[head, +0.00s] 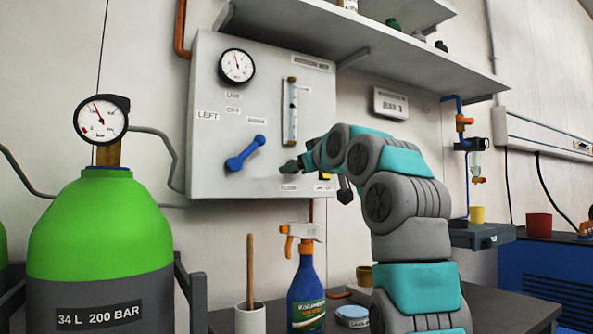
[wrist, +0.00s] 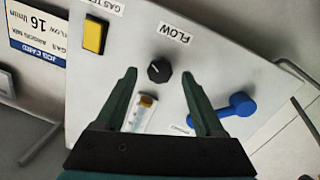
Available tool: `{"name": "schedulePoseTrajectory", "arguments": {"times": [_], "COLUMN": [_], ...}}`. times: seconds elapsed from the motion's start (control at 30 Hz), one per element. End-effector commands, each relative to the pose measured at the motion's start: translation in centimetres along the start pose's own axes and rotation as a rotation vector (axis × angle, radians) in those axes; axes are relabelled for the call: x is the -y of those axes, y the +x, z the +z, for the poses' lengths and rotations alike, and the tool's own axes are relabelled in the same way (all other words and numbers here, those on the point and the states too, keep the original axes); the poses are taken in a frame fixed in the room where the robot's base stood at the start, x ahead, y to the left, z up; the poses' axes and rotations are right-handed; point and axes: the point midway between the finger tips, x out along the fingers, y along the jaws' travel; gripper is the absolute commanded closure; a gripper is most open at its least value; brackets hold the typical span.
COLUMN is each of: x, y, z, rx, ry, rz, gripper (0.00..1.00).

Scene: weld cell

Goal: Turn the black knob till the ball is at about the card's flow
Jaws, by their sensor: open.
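The black knob (wrist: 158,70) sits on the grey panel beside the FLOW label in the wrist view. My gripper (wrist: 158,77) is open, its dark green fingers on either side of the knob with gaps; I cannot tell whether they reach its depth. In the head view my gripper (head: 290,166) is at the panel's lower right and the knob is hidden. The flow tube (head: 290,112) stands upright above it; part of it shows between the fingers in the wrist view (wrist: 143,115). The ball is too small to make out. The job card (wrist: 38,36) reads 16 l/min.
A yellow button (wrist: 94,37) and a blue lever (head: 245,153) flank the knob on the panel (head: 215,90). Below stand a spray bottle (head: 306,285), a cup (head: 250,318) with a stick and a green gas cylinder (head: 100,230). A shelf (head: 330,40) overhangs above.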

Motion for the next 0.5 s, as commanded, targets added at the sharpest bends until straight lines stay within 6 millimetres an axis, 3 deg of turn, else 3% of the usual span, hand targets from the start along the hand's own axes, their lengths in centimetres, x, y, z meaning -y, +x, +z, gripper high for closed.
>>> {"name": "schedulePoseTrajectory", "arguments": {"times": [0.3,0.5], "x": [0.0,-0.1], "y": [-4.7,-5.7], "z": [0.2,0.1], "rx": [-0.002,0.000], "ry": [0.000,0.001], "rz": [0.002,0.001], "gripper": [0.29,0.29]}}
